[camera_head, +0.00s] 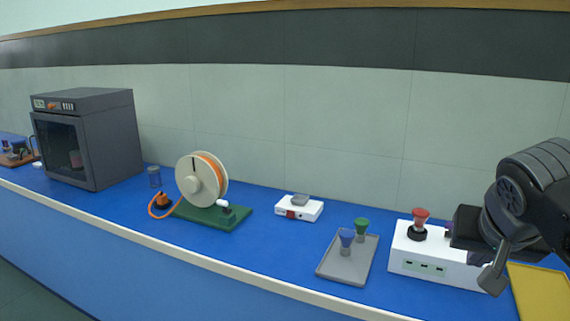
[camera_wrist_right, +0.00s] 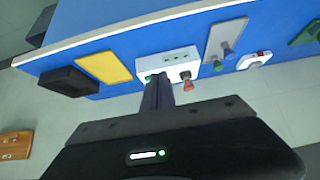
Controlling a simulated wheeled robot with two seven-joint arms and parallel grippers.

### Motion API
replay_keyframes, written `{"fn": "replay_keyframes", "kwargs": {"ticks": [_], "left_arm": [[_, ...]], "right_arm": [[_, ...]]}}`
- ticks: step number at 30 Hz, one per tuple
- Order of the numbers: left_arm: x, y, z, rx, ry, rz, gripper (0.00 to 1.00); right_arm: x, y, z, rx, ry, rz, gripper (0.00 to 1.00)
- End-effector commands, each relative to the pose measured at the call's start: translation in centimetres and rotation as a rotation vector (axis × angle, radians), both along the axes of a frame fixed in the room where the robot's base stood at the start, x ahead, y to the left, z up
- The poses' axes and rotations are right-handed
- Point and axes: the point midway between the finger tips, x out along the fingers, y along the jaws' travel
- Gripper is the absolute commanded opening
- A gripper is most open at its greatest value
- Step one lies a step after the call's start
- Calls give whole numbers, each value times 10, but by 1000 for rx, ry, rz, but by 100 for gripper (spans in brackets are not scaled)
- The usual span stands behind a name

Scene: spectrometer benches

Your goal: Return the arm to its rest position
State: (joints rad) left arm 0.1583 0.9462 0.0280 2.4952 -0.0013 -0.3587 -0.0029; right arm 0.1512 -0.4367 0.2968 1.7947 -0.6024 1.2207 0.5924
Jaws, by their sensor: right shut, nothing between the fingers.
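My right arm comes in from the right edge in the head view. Its gripper (camera_head: 493,272) is shut and empty, pointing down in front of the right part of the white box (camera_head: 440,262). A red-topped piece (camera_head: 420,220) stands on that box to the left of the gripper. In the wrist view my shut fingers (camera_wrist_right: 157,90) overlap the white box (camera_wrist_right: 182,68), with the red piece (camera_wrist_right: 188,84) beside them. Whether they touch the box cannot be told. My left gripper is not in view.
A grey tray (camera_head: 342,273) holds a blue and a green piece. A yellow tray (camera_head: 540,292) lies right of the box. A small white device (camera_head: 299,208), a spool (camera_head: 198,180) on a green base and a dark oven (camera_head: 88,135) stand leftward on the blue bench.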

Motion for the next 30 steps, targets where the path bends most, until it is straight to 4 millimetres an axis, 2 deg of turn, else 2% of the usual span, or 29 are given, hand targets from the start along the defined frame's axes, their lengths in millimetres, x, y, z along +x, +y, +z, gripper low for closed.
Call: {"fn": "replay_keyframes", "kwargs": {"ticks": [11, 14, 17, 20, 23, 26, 27, 29, 30], "left_arm": [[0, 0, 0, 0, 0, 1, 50], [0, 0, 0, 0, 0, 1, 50], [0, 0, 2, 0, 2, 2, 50], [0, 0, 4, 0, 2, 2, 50], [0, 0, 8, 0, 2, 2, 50], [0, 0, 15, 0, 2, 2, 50], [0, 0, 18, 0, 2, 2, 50], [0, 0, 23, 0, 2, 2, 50], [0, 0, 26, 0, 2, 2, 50]], "right_arm": [[43, 25, 16, -33, -157, 192, 0], [63, 39, 7, -25, -196, 261, 0], [88, 57, -13, -3, -223, 338, 0], [112, 76, -42, 31, -236, 408, 0], [135, 100, -83, 80, -237, 472, 0], [154, 128, -145, 154, -219, 529, 0], [158, 140, -176, 190, -205, 544, 0], [157, 158, -222, 239, -179, 556, 0], [153, 168, -253, 271, -157, 558, 0]]}}
